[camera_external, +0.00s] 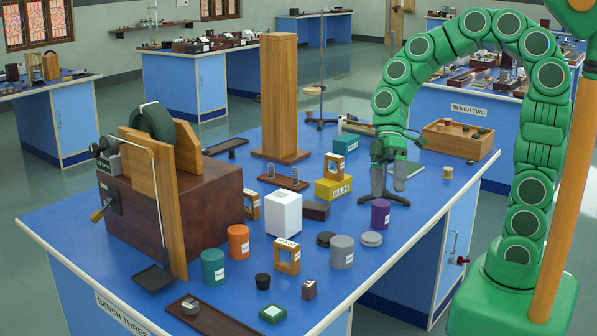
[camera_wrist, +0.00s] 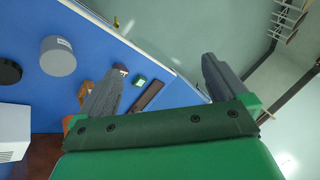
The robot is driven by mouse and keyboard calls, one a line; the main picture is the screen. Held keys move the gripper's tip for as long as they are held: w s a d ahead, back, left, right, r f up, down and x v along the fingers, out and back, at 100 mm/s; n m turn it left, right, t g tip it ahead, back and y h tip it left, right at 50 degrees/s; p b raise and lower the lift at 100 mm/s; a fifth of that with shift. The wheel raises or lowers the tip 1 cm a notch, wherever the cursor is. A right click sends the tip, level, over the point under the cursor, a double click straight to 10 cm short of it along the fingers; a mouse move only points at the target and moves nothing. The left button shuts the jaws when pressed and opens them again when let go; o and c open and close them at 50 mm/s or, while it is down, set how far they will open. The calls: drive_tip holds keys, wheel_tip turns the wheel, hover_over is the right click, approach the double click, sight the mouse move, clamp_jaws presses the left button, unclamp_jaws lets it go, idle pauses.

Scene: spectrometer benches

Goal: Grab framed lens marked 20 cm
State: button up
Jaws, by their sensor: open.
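Three small wooden framed lenses stand on the blue bench in the external view. One framed lens (camera_external: 287,257) is at the front, with a pale label on its top bar. I cannot read which is marked 20 cm. My gripper (camera_external: 389,180) is open and empty, pointing down over the bench's right side. In the wrist view my gripper (camera_wrist: 165,68) has its fingers wide apart; a brown piece, likely the front frame (camera_wrist: 84,93), is partly behind the left finger.
Near the front frame are a grey cylinder (camera_external: 342,252), an orange cylinder (camera_external: 239,242), a white box (camera_external: 284,213) and a small maroon block (camera_external: 309,290). A purple cylinder (camera_external: 380,214) stands close to my gripper. A tall wooden column (camera_external: 279,95) rises behind.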

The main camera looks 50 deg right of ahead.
drive_tip(key=w+a+f+n+y, duration=0.2)
drive_tip(key=w+a+n+y, duration=0.15)
drive_tip(key=w, duration=0.45)
drive_tip(key=n+t+y, duration=0.2)
drive_tip(key=n+y, duration=0.2)
approach(288, 241)
drive_tip(key=f+x, duration=0.1)
drive_tip(key=x, duration=0.2)
drive_tip(key=shift+r+x, duration=0.15)
drive_tip(key=shift+x, duration=1.15)
drive_tip(key=shift+r+x, duration=0.15)
drive_tip(key=shift+x, duration=1.1)
drive_tip(key=shift+r+x, duration=0.2)
drive_tip(key=shift+x, duration=1.1)
drive_tip(key=shift+a, duration=0.15)
drive_tip(key=shift+c, duration=0.2)
drive_tip(key=c, duration=1)
